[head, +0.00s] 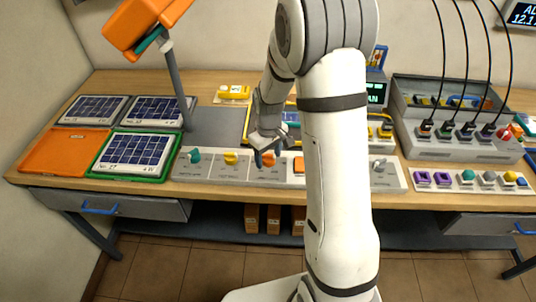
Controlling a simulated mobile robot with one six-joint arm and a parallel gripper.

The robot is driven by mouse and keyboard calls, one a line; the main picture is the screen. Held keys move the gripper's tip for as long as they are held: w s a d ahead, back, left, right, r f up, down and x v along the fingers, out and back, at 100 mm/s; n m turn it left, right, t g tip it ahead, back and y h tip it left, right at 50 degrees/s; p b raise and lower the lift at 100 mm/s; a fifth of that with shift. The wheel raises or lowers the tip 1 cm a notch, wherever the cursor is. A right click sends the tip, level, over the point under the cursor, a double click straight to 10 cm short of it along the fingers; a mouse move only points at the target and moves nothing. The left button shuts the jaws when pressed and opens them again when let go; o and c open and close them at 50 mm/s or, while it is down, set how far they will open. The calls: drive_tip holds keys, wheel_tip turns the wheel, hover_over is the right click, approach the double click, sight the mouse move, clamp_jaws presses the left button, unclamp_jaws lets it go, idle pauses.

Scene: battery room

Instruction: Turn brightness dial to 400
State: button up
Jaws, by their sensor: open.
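A long grey control panel (212,172) lies along the front of the wooden bench. It carries a teal dial (194,155), a yellow dial (231,157) and an orange dial (267,159), with a grey knob (379,166) farther right. Its labels are too small to read, so I cannot tell which one is the brightness dial or its setting. My gripper (266,156) is open, pointing down over the orange dial and partly covering it. I cannot tell whether the fingers touch it. My arm hides part of the panel.
An orange lamp (147,22) on a grey post stands at the left. Solar panels (138,149) and an orange plate (66,153) lie below it. An orange square button (299,164) is close to my gripper's right. A grey unit with black cables (455,146) stands at the right.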

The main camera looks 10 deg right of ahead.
drive_tip(key=shift+c, duration=0.5)
drive_tip(key=c, duration=0.9)
